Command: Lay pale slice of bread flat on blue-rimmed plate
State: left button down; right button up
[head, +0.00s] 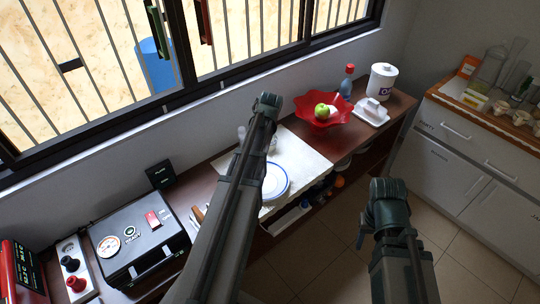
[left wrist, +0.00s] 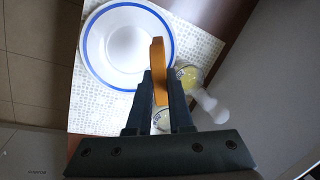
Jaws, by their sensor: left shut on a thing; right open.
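The blue-rimmed plate (head: 284,183) lies on a light mat on the counter, partly hidden by my left arm in the head view. It shows large in the left wrist view (left wrist: 112,40). My left gripper (left wrist: 160,88) is shut on a slice of bread (left wrist: 157,55), seen edge-on with its orange-brown crust towards the camera. In that view the slice overlaps the plate's right part; the gap beneath it cannot be told. In the head view the slice is hidden. My right gripper (head: 384,188) is open and empty, over the floor in front of the counter.
The light mat (head: 305,160) has clear glassware (left wrist: 190,78) near the plate. A red bowl (head: 338,104) with a green apple (head: 322,111), a butter dish (head: 371,112) and a white canister (head: 382,82) stand right. A black case (head: 140,240) stands left.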

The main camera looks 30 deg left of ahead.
pick_arm(q)
jog(key=shift+w, duration=0.3)
notch_tip(320, 180, down, 3)
jog(key=d+y+b, duration=0.2)
jog(key=b, duration=0.3)
jog(key=g+y+b, duration=0.1)
jog(key=y+b, duration=0.6)
jog(key=b, duration=0.9)
send_over(273, 186)
jog(key=f, duration=0.8)
jog(key=shift+a+f, duration=0.25)
jog(key=shift+a, duration=0.1)
jog(key=b, duration=0.1)
jog(key=f+b, duration=0.1)
jog(key=shift+d+y+b, duration=0.25)
jog(key=shift+y+b, duration=0.05)
jog(key=shift+d+f+y+b, duration=0.15)
jog(key=shift+f+y+b, duration=0.2)
jog(key=shift+b, duration=0.4)
jog(key=shift+r, duration=0.15)
